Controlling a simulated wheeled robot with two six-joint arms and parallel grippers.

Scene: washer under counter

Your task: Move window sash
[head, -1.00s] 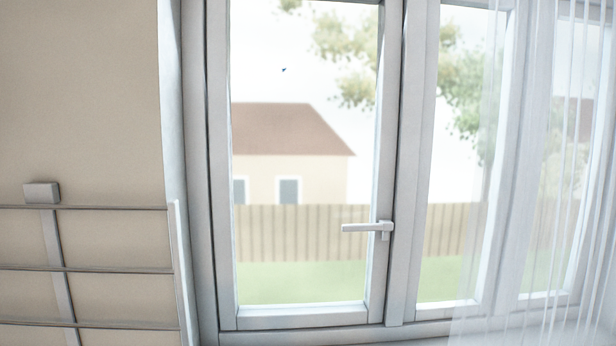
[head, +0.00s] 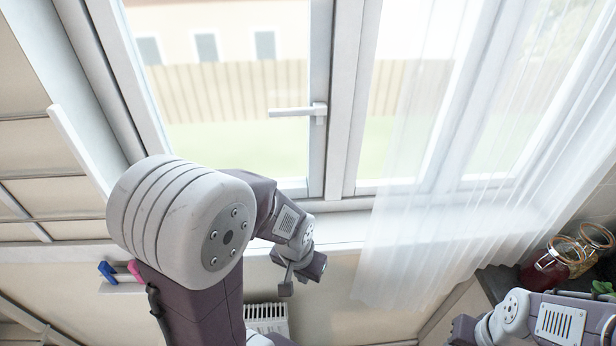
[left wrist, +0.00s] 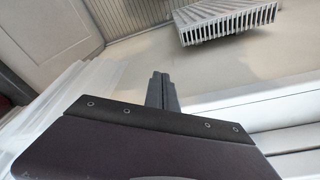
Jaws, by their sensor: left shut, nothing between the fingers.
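The window sash (head: 319,150) is a white-framed pane at the upper middle of the head view, and it looks closed in its frame. Its white handle (head: 297,111) lies level on the right side of the sash, pointing left. My left gripper (head: 287,284) is below the window sill, apart from the sash and the handle. It is shut and empty. Its fingers (left wrist: 162,90) show together in the left wrist view. My right arm shows at the lower right of the head view, but its fingers cannot be made out.
A sheer white curtain (head: 400,230) hangs over the right part of the window. A radiator (head: 266,318) is on the wall below, also seen in the left wrist view (left wrist: 228,22). Jars (head: 545,268) stand on a dark counter at right. A rack (head: 60,198) is at left.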

